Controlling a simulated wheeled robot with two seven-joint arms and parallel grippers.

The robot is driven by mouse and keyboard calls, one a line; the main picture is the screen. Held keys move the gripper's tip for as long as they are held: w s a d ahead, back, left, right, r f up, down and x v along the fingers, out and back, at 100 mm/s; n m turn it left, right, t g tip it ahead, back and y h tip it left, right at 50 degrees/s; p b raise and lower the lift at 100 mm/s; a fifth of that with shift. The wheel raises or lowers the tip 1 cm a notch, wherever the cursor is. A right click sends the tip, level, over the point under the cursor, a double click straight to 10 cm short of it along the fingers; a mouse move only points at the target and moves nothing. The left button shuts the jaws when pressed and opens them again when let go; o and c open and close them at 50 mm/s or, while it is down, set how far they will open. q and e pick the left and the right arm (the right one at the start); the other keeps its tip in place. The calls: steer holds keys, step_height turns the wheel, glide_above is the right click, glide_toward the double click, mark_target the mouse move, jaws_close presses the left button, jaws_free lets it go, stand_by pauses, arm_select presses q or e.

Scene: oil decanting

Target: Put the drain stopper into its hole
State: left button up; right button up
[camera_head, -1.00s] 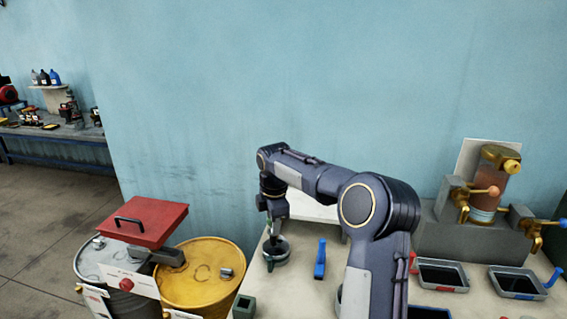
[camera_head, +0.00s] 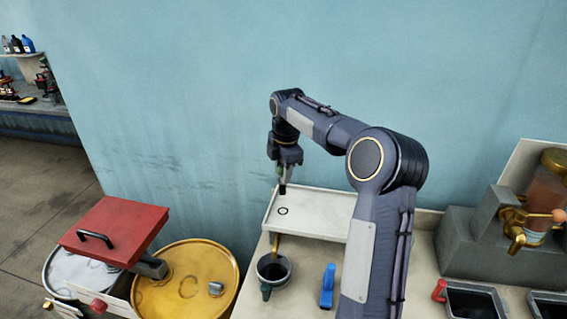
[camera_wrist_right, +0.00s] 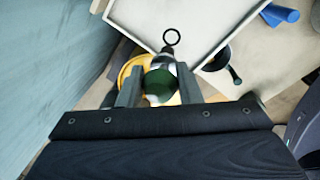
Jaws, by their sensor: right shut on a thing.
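My right gripper (camera_head: 285,172) is shut on the drain stopper (camera_head: 282,189), which has a green grip and a dark lower tip. It hangs above the back left end of the white drain tray (camera_head: 325,220). The right wrist view shows the stopper (camera_wrist_right: 159,84) between the fingers (camera_wrist_right: 158,88), dark tip pointing towards the tray. The hole, a dark ring (camera_head: 283,211) in the tray floor, also shows in the right wrist view (camera_wrist_right: 171,36). The tip appears apart from the ring in both views. My left gripper is not in view.
A brass spout (camera_head: 276,245) sticks out from the tray's front above a dark cup (camera_head: 264,291). A yellow drum (camera_head: 185,290) and a red lid (camera_head: 115,230) are at left. A tap unit (camera_head: 470,230) is at right.

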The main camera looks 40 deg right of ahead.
mark_target(284, 186)
steer(key=shift+s+r, duration=0.1)
steer(key=shift+f, duration=0.25)
steer(key=shift+f+b, duration=1.8)
steer(key=shift+f, duration=0.9)
steer(key=shift+p, duration=0.65)
steer(key=shift+f+b, duration=1.1)
steer(key=shift+f, duration=0.6)
